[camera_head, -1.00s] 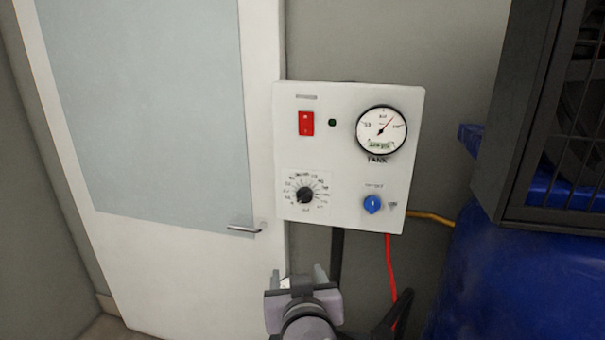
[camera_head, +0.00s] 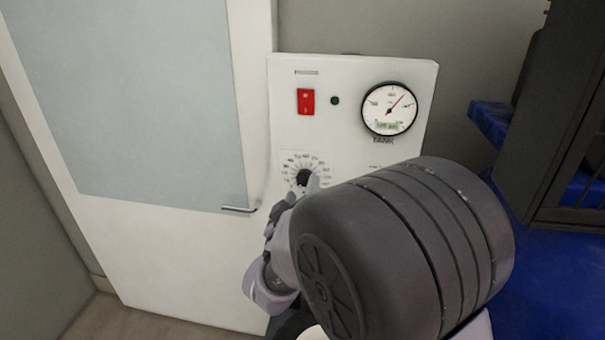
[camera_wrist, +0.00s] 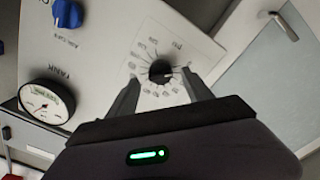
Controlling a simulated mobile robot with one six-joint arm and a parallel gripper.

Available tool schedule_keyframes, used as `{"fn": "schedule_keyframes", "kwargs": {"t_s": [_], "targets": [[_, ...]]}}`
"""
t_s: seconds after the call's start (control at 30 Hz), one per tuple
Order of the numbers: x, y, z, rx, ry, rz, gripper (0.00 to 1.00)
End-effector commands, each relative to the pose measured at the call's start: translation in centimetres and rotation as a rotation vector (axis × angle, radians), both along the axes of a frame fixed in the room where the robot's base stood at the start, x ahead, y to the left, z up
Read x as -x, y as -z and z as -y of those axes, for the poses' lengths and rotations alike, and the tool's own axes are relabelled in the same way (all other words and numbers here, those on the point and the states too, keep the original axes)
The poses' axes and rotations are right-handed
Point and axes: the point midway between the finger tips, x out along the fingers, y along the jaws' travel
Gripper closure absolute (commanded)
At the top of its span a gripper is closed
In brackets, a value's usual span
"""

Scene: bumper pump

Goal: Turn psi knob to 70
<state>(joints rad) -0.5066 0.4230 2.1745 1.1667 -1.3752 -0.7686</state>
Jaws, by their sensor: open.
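The psi knob (camera_head: 304,177) is a small black dial ringed by printed numbers on the lower left of the white panel (camera_head: 345,75). In the wrist view the psi knob (camera_wrist: 160,72) lies between and just beyond the fingertips of my gripper (camera_wrist: 163,85), with its scale around it. The gripper is open, one finger to each side of the knob; I cannot tell whether either touches it. In the head view my gripper (camera_head: 297,190) reaches up to the knob from below, partly hidden by my arm. The knob's exact setting is too small to read.
A red switch (camera_head: 305,101), a green light (camera_head: 335,100) and a tank gauge (camera_head: 389,108) are on the panel. A blue knob (camera_wrist: 68,14) shows in the wrist view. A door handle (camera_head: 239,209) is at left, a dark cage (camera_head: 570,130) and blue tank at right.

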Motion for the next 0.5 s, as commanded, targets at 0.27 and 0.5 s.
{"fn": "schedule_keyframes", "kwargs": {"t_s": [0.27,0.5], "targets": [[-3.0,0.0,0.6,0.000,0.000,0.000,0.41],[-3.1,0.0,0.6,-0.001,-0.001,0.000,0.41]]}}
